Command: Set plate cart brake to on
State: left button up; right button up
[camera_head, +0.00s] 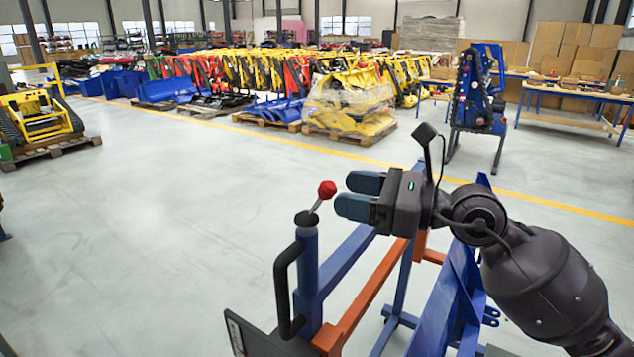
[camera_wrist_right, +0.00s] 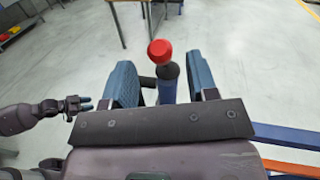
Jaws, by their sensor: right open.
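The brake lever is a short metal stick with a red knob (camera_head: 327,190), tilted up to the right from the dark cap of a blue post (camera_head: 307,265) on the cart. My right gripper (camera_head: 343,195) is open, just right of the knob in the head view, its teal fingers pointing left. In the right wrist view the red knob (camera_wrist_right: 160,51) shows between the two spread fingers, with no visible grip on it. My left gripper (camera_wrist_right: 80,104) shows small at the left of the right wrist view; its finger gap is unclear. It is outside the head view.
The cart has a black handle (camera_head: 284,290), an orange bar (camera_head: 372,292) and blue frame rails (camera_head: 345,258) below my right arm. Open grey floor (camera_head: 170,230) lies to the left. Pallets of yellow machine parts (camera_head: 350,110) and a workbench (camera_head: 570,98) stand farther back.

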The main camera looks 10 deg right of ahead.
aim_at(319, 203)
jog(key=shift+p+x, duration=0.4)
jog(key=shift+x, duration=2.65)
jog(key=shift+c, duration=0.4)
grip_shut()
